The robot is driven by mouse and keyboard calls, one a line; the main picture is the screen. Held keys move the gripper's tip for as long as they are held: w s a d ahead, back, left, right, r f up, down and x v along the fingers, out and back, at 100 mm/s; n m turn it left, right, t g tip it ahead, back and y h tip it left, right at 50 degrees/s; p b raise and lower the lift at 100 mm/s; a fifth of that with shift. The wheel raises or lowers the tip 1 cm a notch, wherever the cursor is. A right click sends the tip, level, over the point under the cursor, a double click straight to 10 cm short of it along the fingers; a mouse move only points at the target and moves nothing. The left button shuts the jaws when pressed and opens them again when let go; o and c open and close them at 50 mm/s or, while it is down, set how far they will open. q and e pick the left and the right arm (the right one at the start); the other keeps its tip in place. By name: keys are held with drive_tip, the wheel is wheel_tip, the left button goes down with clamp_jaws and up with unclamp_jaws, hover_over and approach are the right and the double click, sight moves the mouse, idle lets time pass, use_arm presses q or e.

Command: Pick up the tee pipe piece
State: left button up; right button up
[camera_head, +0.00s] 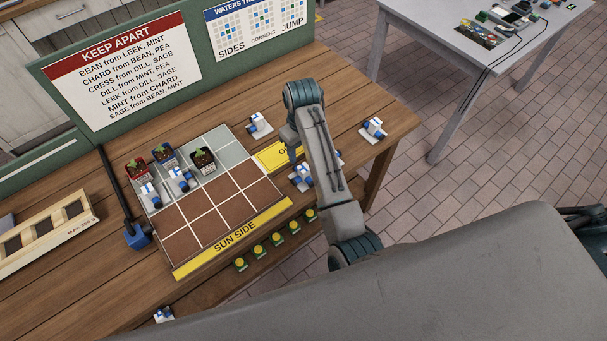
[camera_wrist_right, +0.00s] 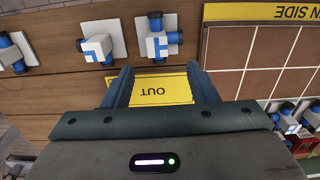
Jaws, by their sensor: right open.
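Several white-and-blue pipe pieces sit on small white plates on the wooden table (camera_head: 405,105). The one with several blue ends (camera_wrist_right: 157,44) looks most like the tee, but I cannot be sure. It lies just beyond my right fingertips in the wrist view, and in the head view it is partly behind my right arm (camera_head: 300,178). My right gripper (camera_wrist_right: 158,78) is open and empty, above the yellow OUT card (camera_wrist_right: 160,92). In the head view, the arm hides most of this gripper. My left gripper is not in view.
An elbow-like piece (camera_wrist_right: 97,48) and another piece (camera_wrist_right: 12,52) stand beside it. Another piece (camera_head: 260,124) is near the green board (camera_head: 185,65). A planting grid (camera_head: 200,212) holds potted plants and pipe pieces. Small yellow-green items (camera_head: 275,239) line its front.

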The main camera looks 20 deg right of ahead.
drive_tip(key=p, duration=0.1)
hover_over(303, 168)
wheel_tip(303, 168, down, 4)
drive_tip(key=shift+f, duration=0.15)
wheel_tip(303, 168, down, 5)
drive_tip(key=p, duration=0.2)
drive_tip(key=shift+d+p, duration=0.15)
drive_tip(key=shift+p, duration=0.15)
drive_tip(key=shift+f, duration=0.15)
drive_tip(key=shift+c, duration=0.4)
drive_tip(key=c, duration=1)
